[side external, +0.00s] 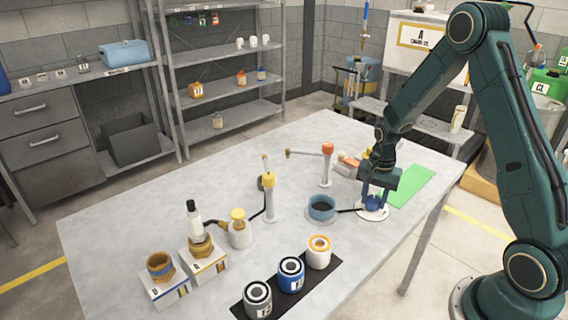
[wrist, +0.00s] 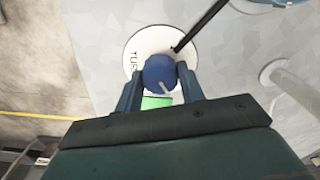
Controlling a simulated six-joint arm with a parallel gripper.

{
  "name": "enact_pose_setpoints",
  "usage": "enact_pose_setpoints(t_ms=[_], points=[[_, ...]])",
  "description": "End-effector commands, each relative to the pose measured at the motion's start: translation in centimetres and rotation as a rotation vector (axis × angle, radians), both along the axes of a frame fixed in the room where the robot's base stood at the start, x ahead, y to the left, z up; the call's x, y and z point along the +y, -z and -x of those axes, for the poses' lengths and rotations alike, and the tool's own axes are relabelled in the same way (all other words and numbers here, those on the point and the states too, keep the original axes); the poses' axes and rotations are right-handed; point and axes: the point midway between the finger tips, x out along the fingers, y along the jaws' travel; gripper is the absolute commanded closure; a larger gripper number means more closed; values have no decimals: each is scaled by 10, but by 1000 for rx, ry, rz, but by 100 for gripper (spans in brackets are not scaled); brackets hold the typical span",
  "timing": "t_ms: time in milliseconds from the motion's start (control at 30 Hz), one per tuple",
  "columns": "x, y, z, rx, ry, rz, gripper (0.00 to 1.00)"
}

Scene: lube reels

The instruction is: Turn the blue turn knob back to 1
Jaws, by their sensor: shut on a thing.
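The blue turn knob (wrist: 160,72) sits on a round white dial plate (wrist: 140,41) with dark lettering at its left, partly readable in the wrist view. A pale pointer mark shows on the knob's top. In the side external view the blue knob (side external: 373,202) and its white plate (side external: 372,214) are at the right part of the table, below my gripper (side external: 376,195). My gripper (wrist: 159,80) points down with one finger on each side of the knob, shut on it. The numbers on the plate cannot be read.
A blue cup (side external: 321,208) stands just left of the plate, and a dark rod (side external: 350,210) runs between them. A green mat (side external: 410,186) lies to the right. A red-topped post (side external: 327,165) stands behind. Several jars (side external: 291,275) stand on a black strip in front.

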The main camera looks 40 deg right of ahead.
Motion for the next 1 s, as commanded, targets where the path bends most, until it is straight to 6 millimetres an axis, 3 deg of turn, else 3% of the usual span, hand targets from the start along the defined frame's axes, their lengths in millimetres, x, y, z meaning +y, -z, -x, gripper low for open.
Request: enact_pose_setpoints(t_ms=[367, 1000], points=[[-1, 0, -1, -1, -233, 1, 84], [-1, -1, -1, -2, -835, 2, 84]])
